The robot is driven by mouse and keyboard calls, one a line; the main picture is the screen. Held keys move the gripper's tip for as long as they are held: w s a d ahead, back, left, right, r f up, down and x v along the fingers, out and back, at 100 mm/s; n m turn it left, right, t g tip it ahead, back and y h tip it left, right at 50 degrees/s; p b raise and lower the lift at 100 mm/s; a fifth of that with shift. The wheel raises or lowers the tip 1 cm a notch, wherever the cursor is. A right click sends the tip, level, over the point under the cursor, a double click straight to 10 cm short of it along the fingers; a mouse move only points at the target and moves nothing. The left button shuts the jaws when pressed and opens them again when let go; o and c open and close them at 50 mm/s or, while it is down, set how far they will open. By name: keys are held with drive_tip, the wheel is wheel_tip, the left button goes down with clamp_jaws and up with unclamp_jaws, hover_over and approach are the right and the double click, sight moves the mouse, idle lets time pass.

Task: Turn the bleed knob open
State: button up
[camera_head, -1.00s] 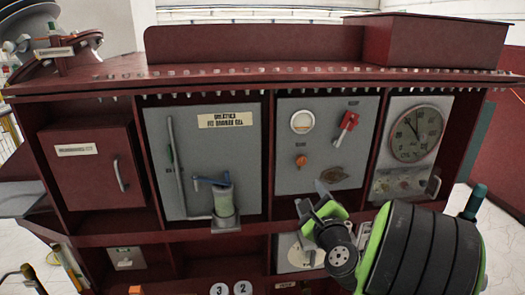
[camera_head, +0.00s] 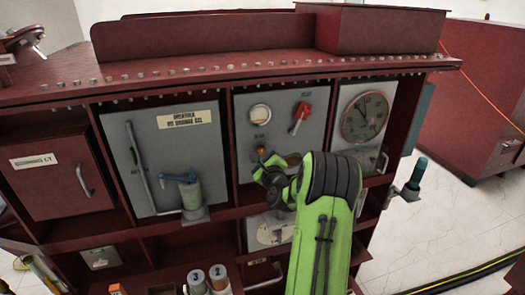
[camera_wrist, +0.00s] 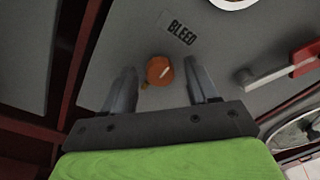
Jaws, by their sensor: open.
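The bleed knob (camera_wrist: 160,70) is a small round orange knob with a pale line across it, on a grey panel under a "BLEED" label (camera_wrist: 182,32). In the wrist view my gripper (camera_wrist: 163,88) is open, with one finger on each side of the knob and space between finger and knob on both sides. I cannot tell how far the fingertips are from the panel.
A red lever handle (camera_head: 301,113) is up and right of the knob, and a round white gauge (camera_head: 260,112) is above it. A large dial (camera_head: 365,116) is further right. A pump-like cylinder (camera_head: 191,195) stands at left. Red frame shelves edge the panel.

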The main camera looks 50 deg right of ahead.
drive_tip(key=c, duration=1)
drive_tip(key=shift+c, duration=0.2)
drive_tip(key=shift+f+n+b, duration=0.1)
drive_tip(key=shift+n+b, duration=0.3)
drive_tip(key=shift+b, duration=0.2)
drive_tip(key=n+b, duration=0.4)
drive_tip(key=shift+a+f+b, duration=0.1)
drive_tip(key=shift+f+b, duration=0.1)
drive_tip(key=shift+b, duration=0.2)
drive_tip(key=n+b, duration=0.4)
drive_tip(key=b, duration=0.2)
drive_tip(key=shift+f+n+t, duration=0.1)
drive_tip(key=shift+n+t, duration=0.2)
drive_tip(key=shift+n, duration=0.1)
drive_tip(key=n+b, duration=0.4)
drive_tip(key=b, duration=0.1)
drive_tip(key=shift+b, duration=0.35)
drive_tip(key=n+b, duration=0.3)
drive_tip(key=n, duration=0.1)
drive_tip(key=shift+n+y+b, duration=0.3)
drive_tip(key=shift+b, duration=0.05)
